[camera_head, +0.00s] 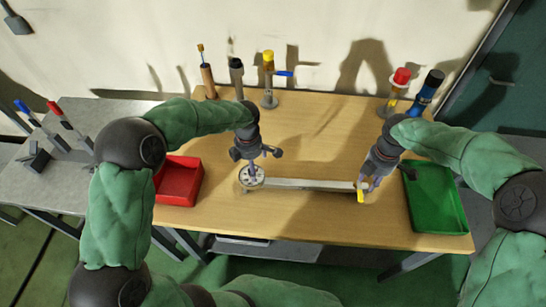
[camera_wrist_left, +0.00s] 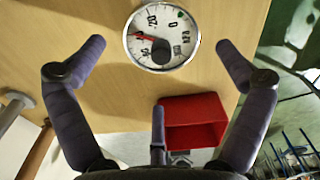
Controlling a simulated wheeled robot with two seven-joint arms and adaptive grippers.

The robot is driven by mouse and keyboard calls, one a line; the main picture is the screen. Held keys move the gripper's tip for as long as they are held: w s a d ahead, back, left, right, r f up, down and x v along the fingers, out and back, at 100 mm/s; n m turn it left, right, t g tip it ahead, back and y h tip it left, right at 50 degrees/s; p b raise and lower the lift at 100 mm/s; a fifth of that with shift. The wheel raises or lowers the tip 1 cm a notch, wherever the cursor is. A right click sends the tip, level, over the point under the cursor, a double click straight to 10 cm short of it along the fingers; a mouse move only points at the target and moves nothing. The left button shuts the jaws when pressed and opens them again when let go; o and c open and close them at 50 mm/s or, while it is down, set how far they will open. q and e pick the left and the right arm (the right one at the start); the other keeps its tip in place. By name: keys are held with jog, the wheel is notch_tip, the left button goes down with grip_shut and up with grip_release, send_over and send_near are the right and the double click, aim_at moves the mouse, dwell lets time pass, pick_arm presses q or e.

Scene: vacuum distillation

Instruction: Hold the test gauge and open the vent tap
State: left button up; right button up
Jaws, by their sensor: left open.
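The test gauge (camera_head: 250,178) is a round white dial at the left end of a pale metal bar (camera_head: 310,184) above the table. My left gripper (camera_head: 256,168) is over it; in the left wrist view the gauge (camera_wrist_left: 159,36) lies ahead between the spread fingers (camera_wrist_left: 161,46), with a gap on both sides. Its needle points left. The vent tap's yellow handle (camera_head: 361,196) shows at the bar's right end. My right gripper (camera_head: 371,182) is right at this handle and partly covers the tap. Whether its fingers are closed on it is unclear.
A red tray (camera_head: 181,181) stands at the left and a green tray (camera_head: 437,203) at the right. Several upright tools and valves, including a yellow-topped one (camera_head: 268,78) and a red-topped one (camera_head: 399,86), stand along the back. The table middle behind the bar is clear.

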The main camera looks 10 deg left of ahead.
pick_arm(q)
notch_tip(320, 180, down, 8)
jog(key=shift+r, duration=0.2)
jog(key=shift+c, duration=0.3)
jog(key=c, duration=1.2)
jog(key=shift+c, duration=0.4)
pick_arm(e)
grip_shut()
pick_arm(q)
jog(key=shift+s, duration=0.1)
pick_arm(e)
jog(key=s+a+m+h, duration=0.1)
jog(key=a+h, duration=0.3)
jog(key=a, duration=0.7)
jog(key=shift+s+a+f+t, duration=0.15)
jog(key=shift+s+f+t, duration=0.15)
jog(key=shift+s, duration=0.4)
